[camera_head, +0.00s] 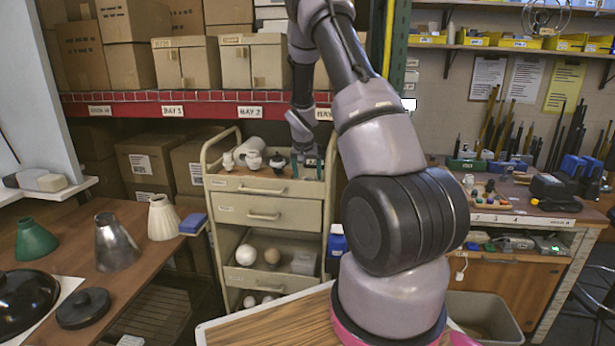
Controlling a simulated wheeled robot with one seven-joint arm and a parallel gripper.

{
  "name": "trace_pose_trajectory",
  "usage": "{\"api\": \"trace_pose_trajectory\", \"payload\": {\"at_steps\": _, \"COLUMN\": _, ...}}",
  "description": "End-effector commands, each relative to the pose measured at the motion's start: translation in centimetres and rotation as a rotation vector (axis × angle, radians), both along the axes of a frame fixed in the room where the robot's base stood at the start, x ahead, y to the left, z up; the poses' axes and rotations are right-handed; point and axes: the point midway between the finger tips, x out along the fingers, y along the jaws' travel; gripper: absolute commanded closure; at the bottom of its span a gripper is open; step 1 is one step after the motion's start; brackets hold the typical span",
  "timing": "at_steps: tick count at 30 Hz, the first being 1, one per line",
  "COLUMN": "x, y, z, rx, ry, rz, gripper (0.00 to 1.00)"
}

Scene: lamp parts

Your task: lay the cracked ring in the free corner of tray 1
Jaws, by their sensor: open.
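My gripper (308,167) is small in the picture, pointing down over the right end of the top of a beige drawer cart (262,188). It is open, and its dark fingers stand apart at the cart top. I cannot make out anything between them. I cannot pick out the cracked ring; parts on the cart top are small and partly behind my arm. I cannot tell which thing is tray 1. A numbered strip (510,219) runs along the front edge of the right workbench, with small coloured parts behind it; my arm hides its left end.
White bulb-like parts (240,153) and a dark knob (278,161) stand on the cart top. Lamp shades, one a green shade (35,240), stand on the left wooden table (150,275). A grey bin (484,316) is below the right workbench. Boxed shelves rise behind the cart.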

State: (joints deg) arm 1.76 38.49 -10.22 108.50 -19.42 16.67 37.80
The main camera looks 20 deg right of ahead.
Motion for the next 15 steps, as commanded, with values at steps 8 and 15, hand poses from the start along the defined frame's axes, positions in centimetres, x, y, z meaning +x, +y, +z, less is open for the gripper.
{"api": "trace_pose_trajectory", "payload": {"at_steps": 8, "x": -1.7, "y": 1.4, "z": 5.7, "rx": 0.0, "ry": -0.005, "rz": 0.002, "gripper": 0.09}}
{"api": "trace_pose_trajectory", "payload": {"at_steps": 15, "x": -2.9, "y": 2.2, "z": 9.2, "rx": 0.0, "ry": -0.001, "rz": 0.0, "gripper": 0.09}}
